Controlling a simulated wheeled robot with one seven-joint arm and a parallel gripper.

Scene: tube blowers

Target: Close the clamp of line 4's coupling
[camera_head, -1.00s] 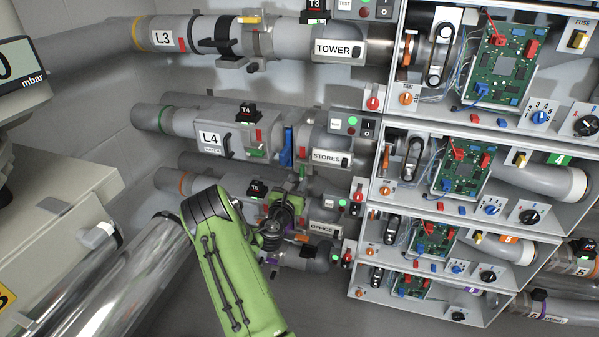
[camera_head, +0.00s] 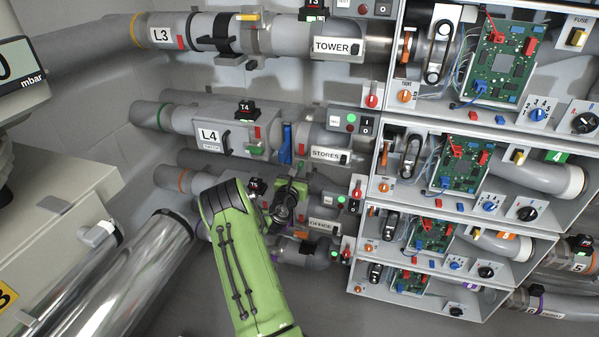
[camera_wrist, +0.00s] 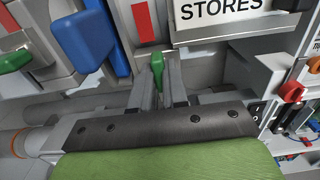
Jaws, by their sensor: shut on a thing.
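Line 4's grey pipe runs across the head view, with the L4 box (camera_head: 222,137) and the STORES label (camera_head: 325,154). A blue lever (camera_head: 286,145) stands beside the box and shows at the upper left of the wrist view (camera_wrist: 84,40). My gripper (camera_wrist: 157,80) is shut on a small green-tipped clamp handle (camera_wrist: 157,60), below the STORES plate. In the head view my green arm reaches up from below, and its wrist largely hides the gripper. The clamp's band and latch are hidden, so I cannot tell how far it is closed.
Another green handle (camera_wrist: 14,60) is at the wrist view's left edge. A red knob (camera_wrist: 290,92) is close on the right. The line below, labelled OFFICE (camera_head: 322,227), runs just under my wrist. Open cabinets with circuit boards (camera_head: 460,168) stand right.

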